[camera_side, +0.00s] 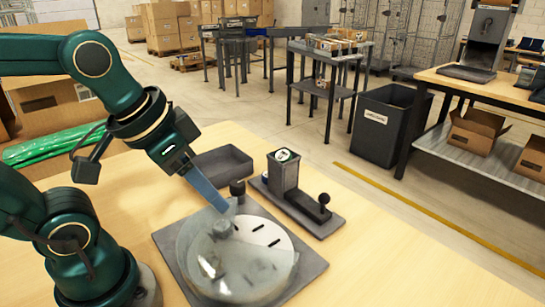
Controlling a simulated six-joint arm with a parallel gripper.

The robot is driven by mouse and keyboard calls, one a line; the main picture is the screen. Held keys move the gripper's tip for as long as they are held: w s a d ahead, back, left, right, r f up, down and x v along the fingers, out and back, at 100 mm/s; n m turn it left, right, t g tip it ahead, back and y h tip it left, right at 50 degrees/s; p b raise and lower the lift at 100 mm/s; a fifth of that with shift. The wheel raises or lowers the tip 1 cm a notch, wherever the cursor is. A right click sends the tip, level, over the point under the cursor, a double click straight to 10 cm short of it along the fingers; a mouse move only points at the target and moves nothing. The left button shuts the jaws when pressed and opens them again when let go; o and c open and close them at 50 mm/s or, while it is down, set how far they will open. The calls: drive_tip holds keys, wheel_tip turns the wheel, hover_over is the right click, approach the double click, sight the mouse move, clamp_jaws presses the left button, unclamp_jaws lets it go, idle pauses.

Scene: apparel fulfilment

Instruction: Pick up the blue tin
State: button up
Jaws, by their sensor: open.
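I cannot make out a blue tin for certain in the side view. My gripper (228,208) reaches down from the upper left and ends over the far side of a round white plate (262,233). Its blue-grey finger part is seen from the side, so the gap between the fingertips is hidden. The jaws are open, and I see nothing held. A clear dome-like cover (195,245) lies over much of the plate, with a small grey knob close below the gripper tip. Small items under the cover are too unclear to name.
The plate sits on a dark square base (312,268). The wooden tabletop (400,265) is clear at right. A dark bin (385,125) stands on the floor beyond.

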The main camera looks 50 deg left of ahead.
drive_tip(key=w+a+r+m+g+h, duration=0.1)
drive_tip(key=w+a+r+m, duration=0.2)
drive_tip(key=w, duration=0.6)
drive_tip(key=m+h, duration=0.2)
drive_tip(key=m, duration=0.4)
hover_over(266, 173)
drive_tip(key=s, duration=0.2)
wheel_tip(266, 173, down, 8)
drive_tip(key=a+f, duration=0.1)
drive_tip(key=a+f+h, duration=0.1)
drive_tip(key=f, duration=0.1)
drive_tip(key=a+f+m+h, duration=0.1)
drive_tip(key=f, duration=0.1)
drive_tip(key=shift+f+g, duration=0.1)
drive_tip(key=shift+g, duration=0.2)
drive_tip(key=shift+w+d+f+h, duration=0.2)
drive_tip(key=shift+f+h, duration=0.1)
drive_tip(key=shift+f, duration=0.25)
drive_tip(key=shift+x, duration=2.25)
clamp_jaws()
